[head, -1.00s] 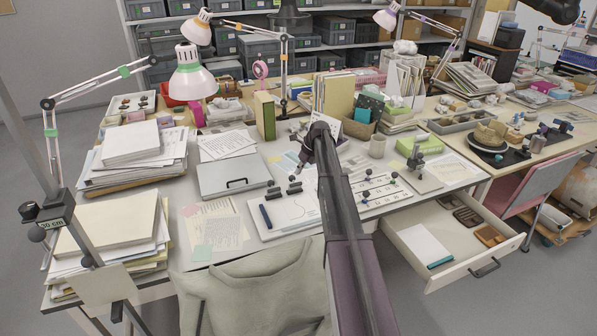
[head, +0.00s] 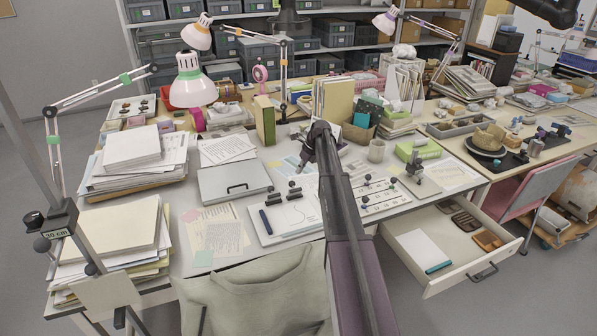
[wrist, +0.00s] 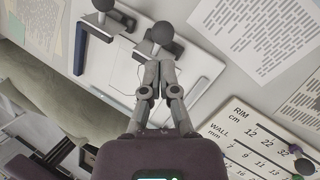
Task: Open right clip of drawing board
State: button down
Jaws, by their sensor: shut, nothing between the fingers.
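The white drawing board (head: 283,232) lies on the desk with a sheet on it, a dark blue pen on its left side and two dark clips along its far edge. The right clip (head: 295,192) has a round dark knob; in the wrist view its knob (wrist: 163,33) is just beyond my fingertips. The left clip (head: 279,199) shows in the wrist view (wrist: 104,20), partly cut off by the top edge. My gripper (wrist: 160,68) is shut and empty, pointing at the right clip. I cannot tell whether it touches the knob.
A grey case (head: 232,183) and loose papers (head: 222,234) lie to the left. A garment (head: 255,290) covers the chair in front. An open drawer (head: 440,280) sticks out at the right.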

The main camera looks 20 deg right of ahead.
jog(key=w+d+r+p, duration=0.3)
jog(key=r+p, duration=0.2)
jog(key=r, duration=0.1)
dwell(0.3)
dwell(0.6)
jog(key=s+a+n+h, duration=0.1)
jog(key=s+a+n, duration=0.8)
jog(key=s, duration=0.3)
jog(key=s+a+f+n+g+h, duration=0.1)
jog(key=s+a+n+h, duration=0.1)
jog(key=s+a+n, duration=0.8)
jog(key=s+a+n+h, duration=0.1)
jog(key=s+a+n, duration=0.8)
jog(key=s, duration=0.7)
jog(key=n, duration=0.3)
jog(key=shift+a+f+g, duration=0.25)
jog(key=shift+a+g, duration=0.15)
